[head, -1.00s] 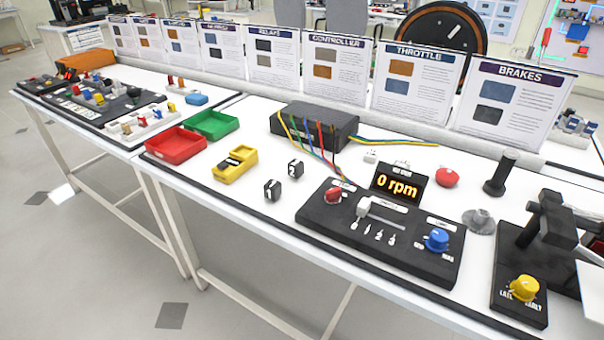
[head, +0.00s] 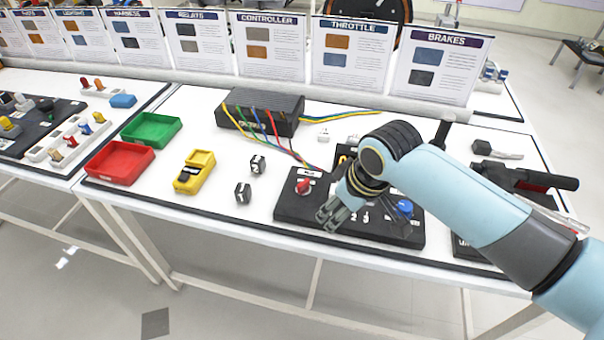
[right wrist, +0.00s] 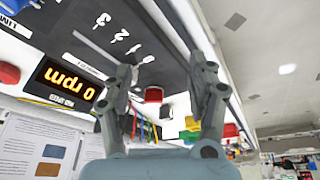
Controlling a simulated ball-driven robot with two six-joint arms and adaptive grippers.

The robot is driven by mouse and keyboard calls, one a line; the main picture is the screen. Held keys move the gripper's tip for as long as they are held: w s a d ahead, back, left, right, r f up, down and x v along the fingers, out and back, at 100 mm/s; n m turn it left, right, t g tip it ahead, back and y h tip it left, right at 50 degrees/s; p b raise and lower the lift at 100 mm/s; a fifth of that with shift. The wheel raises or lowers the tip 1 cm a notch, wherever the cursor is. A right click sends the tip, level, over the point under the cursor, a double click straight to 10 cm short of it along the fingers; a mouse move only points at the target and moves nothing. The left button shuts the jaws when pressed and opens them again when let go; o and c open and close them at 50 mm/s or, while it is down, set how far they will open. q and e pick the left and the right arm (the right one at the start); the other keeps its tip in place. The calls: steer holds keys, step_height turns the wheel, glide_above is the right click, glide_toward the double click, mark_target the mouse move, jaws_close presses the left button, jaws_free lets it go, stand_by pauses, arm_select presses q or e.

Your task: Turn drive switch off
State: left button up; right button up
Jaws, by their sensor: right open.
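The black control panel (head: 290,211) lies on the white bench. A red knob (head: 304,187) stands at its left end, and a blue knob (head: 404,208) at its right end. I cannot read which control is labelled as the drive switch. My right gripper (head: 333,217) hangs over the middle of the panel, right of the red knob, with its fingers apart and empty. My arm hides most of the rpm display in the head view. The right wrist view shows the display (right wrist: 70,82) reading 0 rpm, and the red knob (right wrist: 153,95) between the fingers. My left gripper is out of view.
A black box (head: 262,112) with coloured wires stands behind the panel. A black lever unit (head: 525,180) is at the right.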

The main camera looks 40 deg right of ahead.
steer(key=p, duration=0.1)
glide_toward(305, 184)
steer(key=s+r, duration=0.1)
steer(key=shift+n+t+y, duration=0.3)
steer(key=shift+n+t, duration=0.1)
steer(key=x, duration=0.7)
steer(key=b+x, duration=0.1)
steer(key=x, duration=0.2)
steer(key=shift+d+f, duration=0.25)
steer(key=shift+d, duration=0.05)
steer(key=shift+c, duration=0.3)
steer(key=c, duration=1.1)
